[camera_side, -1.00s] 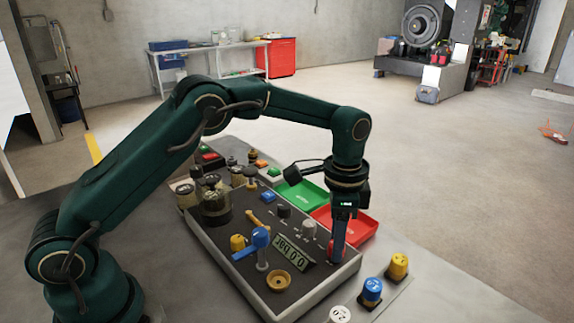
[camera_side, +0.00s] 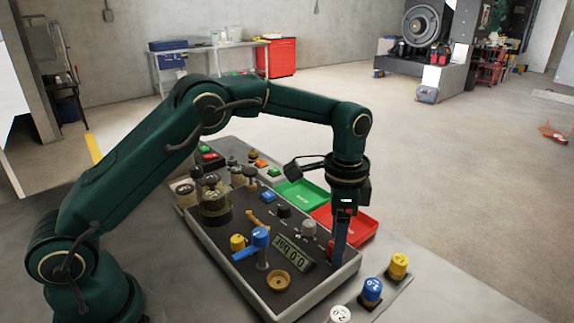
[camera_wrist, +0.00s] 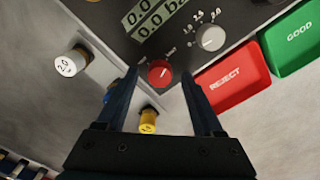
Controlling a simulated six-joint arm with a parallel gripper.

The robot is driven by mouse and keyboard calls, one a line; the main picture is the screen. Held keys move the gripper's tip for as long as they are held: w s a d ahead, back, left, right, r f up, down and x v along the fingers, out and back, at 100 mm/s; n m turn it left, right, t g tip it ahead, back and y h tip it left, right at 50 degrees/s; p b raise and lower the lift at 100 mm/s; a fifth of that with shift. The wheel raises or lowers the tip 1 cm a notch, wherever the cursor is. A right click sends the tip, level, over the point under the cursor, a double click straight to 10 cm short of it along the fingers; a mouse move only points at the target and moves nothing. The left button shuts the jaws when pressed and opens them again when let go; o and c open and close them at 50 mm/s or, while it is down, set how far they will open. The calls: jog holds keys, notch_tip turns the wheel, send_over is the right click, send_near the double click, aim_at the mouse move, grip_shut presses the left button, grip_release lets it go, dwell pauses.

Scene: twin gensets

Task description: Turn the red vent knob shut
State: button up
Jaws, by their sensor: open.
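The red vent knob (camera_wrist: 160,73) shows in the wrist view on the dark panel, with a white pointer mark on its top. It lies between the tips of my gripper (camera_wrist: 159,74), which is open with a gap on each side of the knob. In the side view my gripper (camera_side: 339,250) points down at the panel's right end. The knob is mostly hidden there behind a finger; only a bit of red shows. The panel (camera_side: 225,240) carries a digital display (camera_side: 291,252) reading about 0.0 bar.
A grey knob (camera_wrist: 210,37) sits close to the red one. The red REJECT tray (camera_wrist: 232,78) and green GOOD tray (camera_wrist: 296,38) lie beside the panel. White (camera_side: 340,314), blue (camera_side: 372,289) and yellow (camera_side: 398,264) capped parts stand in front. A blue-handled valve (camera_side: 261,238) stands on the panel.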

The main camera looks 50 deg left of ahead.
jog(key=shift+r, duration=2.3)
jog(key=shift+r, duration=0.1)
notch_tip(320, 180, up, 8)
jog(key=t, duration=0.2)
send_over(322, 251)
jog(key=s+a+r+n+t, duration=0.2)
jog(key=s+r+n, duration=0.1)
jog(key=s+r, duration=0.3)
jog(key=s+a+f+n+t, duration=0.1)
jog(key=s+f+n, duration=0.5)
jog(key=s, duration=0.6)
notch_tip(322, 251, down, 3)
jog(key=shift+s+a+r+t, duration=0.2)
jog(key=shift+s+a+t, duration=0.15)
jog(key=shift+a, duration=0.4)
